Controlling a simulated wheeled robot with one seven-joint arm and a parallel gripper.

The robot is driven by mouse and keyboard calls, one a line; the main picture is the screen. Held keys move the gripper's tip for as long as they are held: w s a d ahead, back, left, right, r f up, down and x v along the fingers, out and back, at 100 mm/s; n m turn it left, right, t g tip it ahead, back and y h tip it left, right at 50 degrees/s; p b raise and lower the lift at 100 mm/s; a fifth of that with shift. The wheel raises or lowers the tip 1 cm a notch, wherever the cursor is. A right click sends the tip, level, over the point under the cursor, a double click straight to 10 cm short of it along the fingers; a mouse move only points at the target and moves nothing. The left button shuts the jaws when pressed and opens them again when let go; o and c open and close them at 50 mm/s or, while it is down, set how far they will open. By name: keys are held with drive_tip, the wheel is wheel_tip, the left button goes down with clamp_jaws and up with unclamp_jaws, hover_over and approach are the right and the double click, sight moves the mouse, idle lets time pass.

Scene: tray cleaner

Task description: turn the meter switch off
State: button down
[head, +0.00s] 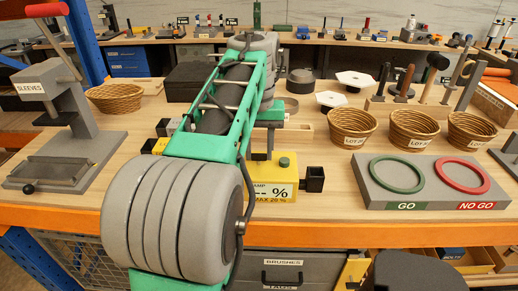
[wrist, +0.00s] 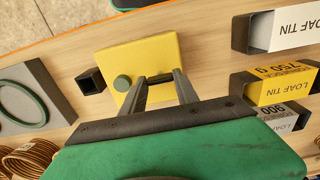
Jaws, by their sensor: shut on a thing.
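The yellow meter (head: 258,206) stands near the front edge of the bench, partly hidden by my arm. Its display shows dashes and a % sign, with "MAX 20 %" below. A green round knob (head: 284,162) is on its top and a black square socket (head: 314,179) sticks out at its right. In the wrist view the meter (wrist: 150,50) is seen from above, with the green knob (wrist: 122,83) left of my gripper (wrist: 161,76). My gripper is shut on a short dark bar (wrist: 160,79) on the meter's top. I cannot tell whether this bar is the switch.
A grey GO / NO GO stand (head: 440,204) is right of the meter. Several wicker baskets (head: 352,126) stand behind it. Loaf tins (wrist: 285,88) are close on the right in the wrist view. A sleeve press (head: 70,130) is at the left.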

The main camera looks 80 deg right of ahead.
sight(259, 154)
idle(0.4)
drive_tip(key=c, duration=0.9)
unclamp_jaws()
wheel_tip(259, 154, up, 8)
drive_tip(key=shift+f+p, duration=0.1)
drive_tip(key=shift+p, duration=0.5)
